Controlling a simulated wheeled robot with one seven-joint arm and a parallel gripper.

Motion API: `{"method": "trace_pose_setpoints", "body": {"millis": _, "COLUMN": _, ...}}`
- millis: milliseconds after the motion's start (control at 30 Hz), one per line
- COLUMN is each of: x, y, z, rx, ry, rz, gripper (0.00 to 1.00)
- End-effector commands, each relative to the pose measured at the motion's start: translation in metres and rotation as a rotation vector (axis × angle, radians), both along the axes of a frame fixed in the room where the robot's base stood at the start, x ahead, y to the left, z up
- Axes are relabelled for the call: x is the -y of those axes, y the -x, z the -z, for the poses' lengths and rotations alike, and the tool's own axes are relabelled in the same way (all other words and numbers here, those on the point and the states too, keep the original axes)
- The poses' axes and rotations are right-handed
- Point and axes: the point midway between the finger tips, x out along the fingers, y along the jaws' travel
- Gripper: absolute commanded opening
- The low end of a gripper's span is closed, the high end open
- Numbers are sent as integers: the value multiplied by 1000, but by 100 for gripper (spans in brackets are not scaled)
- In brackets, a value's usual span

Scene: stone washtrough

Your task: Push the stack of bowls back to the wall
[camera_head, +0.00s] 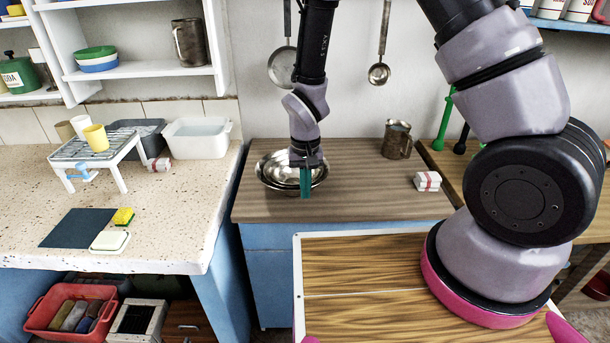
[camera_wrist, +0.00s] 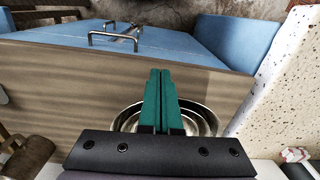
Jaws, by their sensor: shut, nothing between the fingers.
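A stack of shiny metal bowls (camera_head: 268,172) sits on the wooden counter (camera_head: 350,208), near its left end, a little short of the wall (camera_head: 345,110). The stack also shows in the wrist view (camera_wrist: 204,120), partly hidden behind my fingers. My gripper (camera_head: 306,184) points down with its green fingers shut and empty. In the head view it overlaps the right part of the stack. In the wrist view the closed fingers (camera_wrist: 161,75) lie across the middle of the bowls. I cannot tell whether they touch the bowls.
A metal mug (camera_head: 397,140) and a white packet with a red band (camera_head: 427,181) stand on the counter to the right. A speckled stone worktop (camera_head: 165,215) adjoins on the left. A ladle (camera_head: 379,73) hangs on the wall. The counter's front middle is clear.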

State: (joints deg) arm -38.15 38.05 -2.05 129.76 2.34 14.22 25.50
Motion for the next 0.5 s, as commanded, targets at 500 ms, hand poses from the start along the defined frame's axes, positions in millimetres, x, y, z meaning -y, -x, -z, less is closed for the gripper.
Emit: {"method": "trace_pose_setpoints", "body": {"millis": 500, "x": -1, "y": -39, "z": 32, "rx": 1, "ry": -1, "rz": 1, "gripper": 0}}
